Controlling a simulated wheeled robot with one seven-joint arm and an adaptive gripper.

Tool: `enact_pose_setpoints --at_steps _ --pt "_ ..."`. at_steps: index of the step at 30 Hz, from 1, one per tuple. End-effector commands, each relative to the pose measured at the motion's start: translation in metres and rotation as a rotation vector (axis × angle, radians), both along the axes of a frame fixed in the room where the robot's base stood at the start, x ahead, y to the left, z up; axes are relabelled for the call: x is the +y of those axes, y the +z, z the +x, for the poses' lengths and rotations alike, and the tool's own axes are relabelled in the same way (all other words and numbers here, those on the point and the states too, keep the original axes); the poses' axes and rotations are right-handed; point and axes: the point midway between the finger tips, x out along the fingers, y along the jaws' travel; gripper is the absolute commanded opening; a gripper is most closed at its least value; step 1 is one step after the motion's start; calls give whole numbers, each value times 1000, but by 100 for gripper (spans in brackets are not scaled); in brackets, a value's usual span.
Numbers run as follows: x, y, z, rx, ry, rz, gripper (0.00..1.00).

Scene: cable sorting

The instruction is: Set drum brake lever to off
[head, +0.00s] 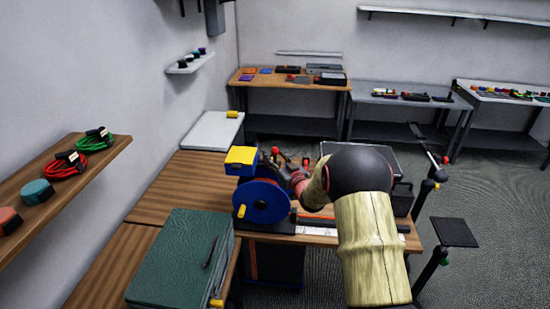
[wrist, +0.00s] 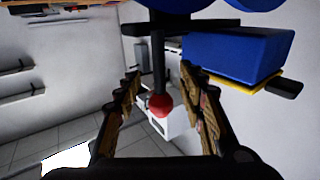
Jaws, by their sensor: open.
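The drum (head: 262,202), a blue-flanged reel with a red centre, stands on the wooden bench left of my arm. The brake lever (wrist: 158,62) is a dark rod with a red ball knob (wrist: 160,105) in the wrist view. My gripper (wrist: 160,75) is open, with one finger on each side of the lever and a visible gap to both. In the head view my gripper (head: 284,168) is just behind the drum, partly hidden by my arm. Which lever position is off cannot be told.
A blue box with a yellow top (head: 241,157) stands behind the drum; it also shows close to the right finger in the wrist view (wrist: 238,55). A green case (head: 180,258) lies front left. The wooden bench top (head: 185,185) left of the drum is clear.

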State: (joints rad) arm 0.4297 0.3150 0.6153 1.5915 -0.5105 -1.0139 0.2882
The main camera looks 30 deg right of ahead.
Motion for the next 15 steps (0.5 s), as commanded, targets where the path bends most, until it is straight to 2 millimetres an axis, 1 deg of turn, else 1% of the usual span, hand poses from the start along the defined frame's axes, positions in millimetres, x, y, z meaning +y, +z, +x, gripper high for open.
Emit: enact_pose_setpoints --at_steps 3,15 --pt "0 0 0 0 0 0 40" --pt "0 0 0 0 -1 0 17"
